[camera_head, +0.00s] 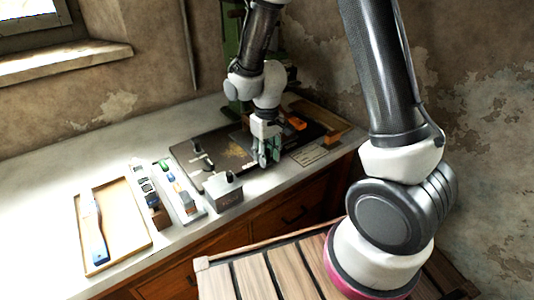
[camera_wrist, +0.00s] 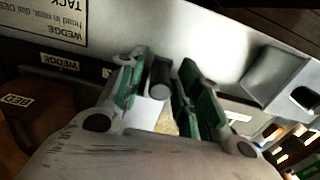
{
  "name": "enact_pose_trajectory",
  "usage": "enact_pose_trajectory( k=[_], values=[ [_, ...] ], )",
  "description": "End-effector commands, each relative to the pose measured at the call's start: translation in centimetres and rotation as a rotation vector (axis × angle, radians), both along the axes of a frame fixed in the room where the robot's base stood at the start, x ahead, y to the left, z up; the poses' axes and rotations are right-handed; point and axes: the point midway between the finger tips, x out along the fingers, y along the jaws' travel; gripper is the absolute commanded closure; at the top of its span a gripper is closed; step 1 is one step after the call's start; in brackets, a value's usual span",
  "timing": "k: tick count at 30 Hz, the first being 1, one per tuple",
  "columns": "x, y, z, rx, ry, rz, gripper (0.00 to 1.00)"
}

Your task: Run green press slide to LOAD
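The green press (camera_head: 231,42) stands at the back of the bench in the head view, largely hidden behind my arm. I cannot make out its slide or a LOAD mark. My gripper (camera_head: 268,160) points down near the front edge of the dark base plate (camera_head: 205,158). In the wrist view my gripper (camera_wrist: 162,100) is open, with its green-padded fingers apart. A dark round-ended peg (camera_wrist: 160,77) shows between the fingers, with a gap to the right finger. I cannot tell whether the left finger touches it.
A grey metal box (camera_head: 222,190) with a dark knob stands left of my gripper. Further left are a rack of small blocks (camera_head: 186,203) and a wooden tray (camera_head: 120,240) holding a blue-handled tool (camera_head: 98,240). Orange pieces (camera_head: 297,123) lie to the right. WEDGE labels (camera_wrist: 60,62) show in the wrist view.

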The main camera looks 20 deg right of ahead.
Motion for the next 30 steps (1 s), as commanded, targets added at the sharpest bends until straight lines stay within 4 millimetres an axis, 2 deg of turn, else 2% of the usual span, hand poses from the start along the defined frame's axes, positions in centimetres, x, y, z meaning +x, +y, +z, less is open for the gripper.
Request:
enact_pose_trajectory(
  k=[1, 3, 4, 11, 30],
  values=[
    [0.0, 0.0, 0.0, 0.000, 0.000, 0.000, 0.81],
    [0.0, 0.0, 0.0, 0.000, 0.000, 0.000, 0.94],
    [0.0, 0.0, 0.0, 0.000, 0.000, 0.000, 0.97],
    [-0.1, 0.4, 0.0, 0.000, 0.000, 0.002, 0.97],
    [-2.6, 8.1, 0.0, 0.000, -0.001, 0.003, 0.97]
  ],
)
